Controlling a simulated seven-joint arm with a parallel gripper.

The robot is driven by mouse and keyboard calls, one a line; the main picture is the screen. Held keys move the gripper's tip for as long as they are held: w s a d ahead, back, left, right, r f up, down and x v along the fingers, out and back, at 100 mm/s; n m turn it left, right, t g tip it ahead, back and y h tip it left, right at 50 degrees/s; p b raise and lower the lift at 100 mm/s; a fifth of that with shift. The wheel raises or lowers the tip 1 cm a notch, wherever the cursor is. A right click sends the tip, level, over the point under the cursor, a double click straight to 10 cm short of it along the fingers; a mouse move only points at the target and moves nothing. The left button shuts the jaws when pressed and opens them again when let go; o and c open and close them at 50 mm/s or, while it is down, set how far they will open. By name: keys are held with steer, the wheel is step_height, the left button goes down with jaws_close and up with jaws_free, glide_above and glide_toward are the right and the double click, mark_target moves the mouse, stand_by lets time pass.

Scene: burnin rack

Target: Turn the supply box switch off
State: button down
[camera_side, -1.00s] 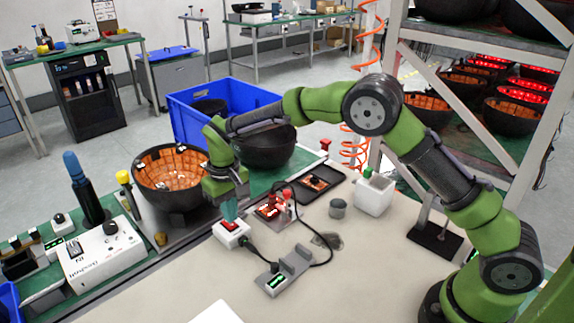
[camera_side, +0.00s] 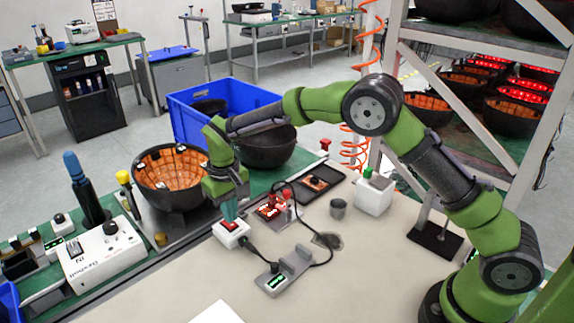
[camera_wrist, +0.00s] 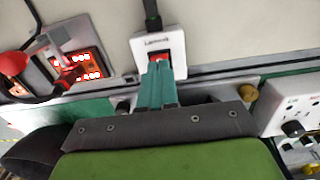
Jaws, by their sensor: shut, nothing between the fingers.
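The supply box (camera_side: 230,234) is a small white box with a red rocker switch (camera_side: 229,225) on top and a black cable from one end. It sits on the pale bench top near the green strip. My gripper (camera_side: 229,212) points down over it, its teal fingers shut and empty. In the wrist view the fingertips (camera_wrist: 160,68) reach the red switch (camera_wrist: 157,58) on the white box (camera_wrist: 172,44) and cover part of it. I cannot tell whether they touch or press it, or which way the rocker lies.
A red-lit display unit (camera_side: 270,211) and a grey cradle with a green display (camera_side: 283,271) stand close by. A black bowl with an orange inside (camera_side: 170,178) is behind left. A metal cup (camera_side: 338,209) and white box (camera_side: 374,194) stand right.

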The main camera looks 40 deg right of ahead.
steer(key=shift+f, duration=0.95)
stand_by(0.5)
steer(key=shift+r, duration=3.55)
